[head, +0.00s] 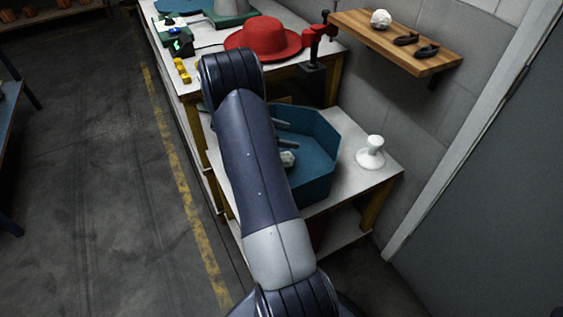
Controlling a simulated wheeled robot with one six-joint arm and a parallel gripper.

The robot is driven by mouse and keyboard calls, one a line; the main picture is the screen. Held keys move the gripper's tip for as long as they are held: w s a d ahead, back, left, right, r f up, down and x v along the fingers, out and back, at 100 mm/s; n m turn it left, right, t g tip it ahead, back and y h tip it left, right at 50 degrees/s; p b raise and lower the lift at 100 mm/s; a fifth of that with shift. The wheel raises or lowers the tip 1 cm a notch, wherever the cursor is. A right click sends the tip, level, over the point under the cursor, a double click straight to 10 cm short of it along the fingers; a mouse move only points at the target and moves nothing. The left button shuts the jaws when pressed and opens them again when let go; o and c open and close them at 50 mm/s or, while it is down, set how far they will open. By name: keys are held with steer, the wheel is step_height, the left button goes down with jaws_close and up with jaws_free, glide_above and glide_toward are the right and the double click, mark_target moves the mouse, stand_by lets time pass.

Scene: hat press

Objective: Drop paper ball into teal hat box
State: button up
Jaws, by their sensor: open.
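The teal hat box (318,138) is an open, many-sided box on the lower white table, partly hidden behind my arm. My gripper (286,134) is over the box, mostly hidden by my arm. Its grey fingers stick out to the right, apart and open, with the ball just below them in the picture. Another white crumpled ball (381,19) sits on the wooden wall shelf.
A white knob-shaped stand (370,152) is right of the box on the lower table (384,178). A red hat (264,38) and red clamp (318,40) are on the higher bench behind. The wooden shelf (400,48) holds two dark objects. The floor at left is clear.

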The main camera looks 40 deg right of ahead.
steer(key=v, duration=1)
steer(key=shift+a+r, duration=0.15)
steer(key=shift+a, duration=0.2)
steer(key=shift+w, duration=0.1)
steer(key=x, duration=1.1)
steer(key=shift+d, duration=0.1)
step_height(320, 180, up, 6)
steer(key=p, duration=0.4)
steer(key=shift+w+f, duration=0.1)
steer(key=shift+f, duration=0.1)
